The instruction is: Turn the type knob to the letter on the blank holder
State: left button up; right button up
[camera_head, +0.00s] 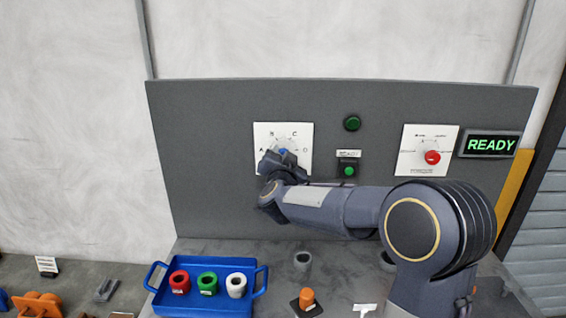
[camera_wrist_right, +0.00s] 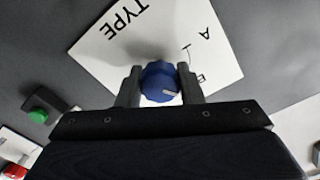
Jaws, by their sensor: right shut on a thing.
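The type knob is blue and sits on a white plate (camera_head: 300,130) with letters A, B, C and D around it, at the panel's left. My right gripper (camera_head: 280,160) is at the knob and covers much of it in the head view. In the right wrist view the gripper is shut on the blue knob (camera_wrist_right: 158,82), one finger on each side. The knob's white mark points to the right, roughly towards the B side; its exact letter is unclear. An orange cylinder (camera_head: 307,296) stands on a dark square base (camera_head: 296,305), possibly the blank holder; no letter is readable there. My left gripper is not in view.
The grey panel (camera_head: 210,150) also carries a red knob (camera_head: 432,157), green buttons (camera_head: 352,123) and a READY display (camera_head: 491,145). A blue tray (camera_head: 258,284) holds red, green and white rings. A grey cylinder (camera_head: 302,260) stands below the panel.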

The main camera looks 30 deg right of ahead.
jog(key=shift+m, duration=0.3)
dwell(0.4)
jog(key=o, duration=1)
jog(key=shift+c, duration=0.2)
jog(key=b+v, duration=0.1)
jog(key=v, duration=0.7)
jog(key=shift+d, duration=0.15)
